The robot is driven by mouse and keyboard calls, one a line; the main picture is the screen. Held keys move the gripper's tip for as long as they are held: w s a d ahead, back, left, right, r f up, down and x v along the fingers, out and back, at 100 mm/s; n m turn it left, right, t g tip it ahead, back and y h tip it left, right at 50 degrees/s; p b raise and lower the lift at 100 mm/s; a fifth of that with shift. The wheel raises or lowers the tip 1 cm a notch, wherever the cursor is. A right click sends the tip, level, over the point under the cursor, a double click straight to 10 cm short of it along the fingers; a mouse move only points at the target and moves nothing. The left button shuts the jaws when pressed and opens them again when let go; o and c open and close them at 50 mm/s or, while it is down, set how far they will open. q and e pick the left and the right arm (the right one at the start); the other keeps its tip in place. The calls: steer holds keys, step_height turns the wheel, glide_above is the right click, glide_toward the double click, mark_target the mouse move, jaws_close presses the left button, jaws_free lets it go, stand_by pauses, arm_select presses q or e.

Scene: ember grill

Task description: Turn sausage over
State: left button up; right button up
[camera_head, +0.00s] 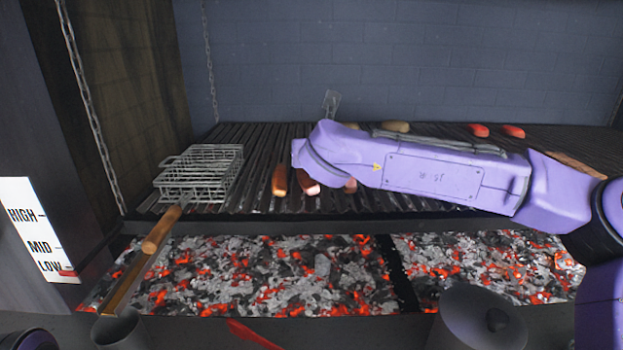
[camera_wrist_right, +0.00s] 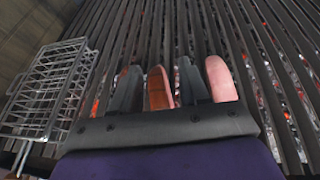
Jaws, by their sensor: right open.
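In the right wrist view my right gripper (camera_wrist_right: 157,72) is open, with its dark fingers pointing along the grill bars. A browned sausage (camera_wrist_right: 158,90) lies between the two fingers. A pink, paler sausage (camera_wrist_right: 220,78) lies just outside the right finger. In the head view a browned sausage (camera_head: 279,181), a part pink one (camera_head: 308,183) and a pink one (camera_head: 350,186) show at the front of the grill grate (camera_head: 240,206). My right forearm and wrist cover part of them. The right fingers are hidden there. My left gripper is not in view.
A wire grill basket (camera_head: 200,172) with a wooden handle sits at the left, and also shows in the wrist view (camera_wrist_right: 45,95). More sausages (camera_head: 479,130) lie at the back. Glowing coals (camera_head: 270,275) and a round dark lid (camera_head: 480,320) are in front.

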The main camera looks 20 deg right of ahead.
stand_by(0.4)
steer(key=o, duration=0.6)
steer(key=shift+c, duration=0.2)
